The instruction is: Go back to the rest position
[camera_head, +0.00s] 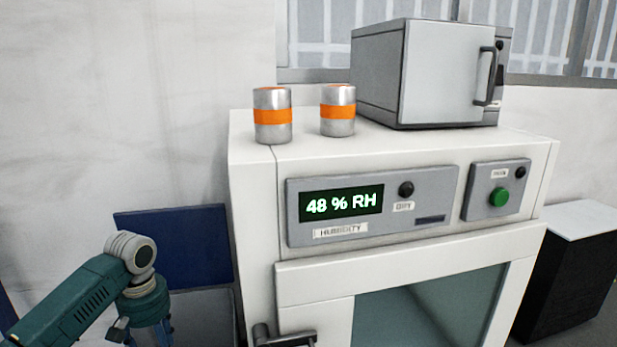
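My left arm comes in from the lower left, and its wrist bends downward. My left gripper (148,334) is at the bottom edge, pointing down, with its fingertips cut off by the frame. It is left of the white humidity cabinet (250,220) and apart from the cabinet's door handle (283,338). I cannot see whether it is open or holds anything. My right gripper is not in view.
Two silver cans with orange bands (272,116) (338,111) and a grey oven-like box (430,75) stand on the cabinet. The display (341,203) reads 48 % RH. The cabinet door (315,290) looks shut. A blue panel (185,245) is behind my arm; a black box (570,265) stands right.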

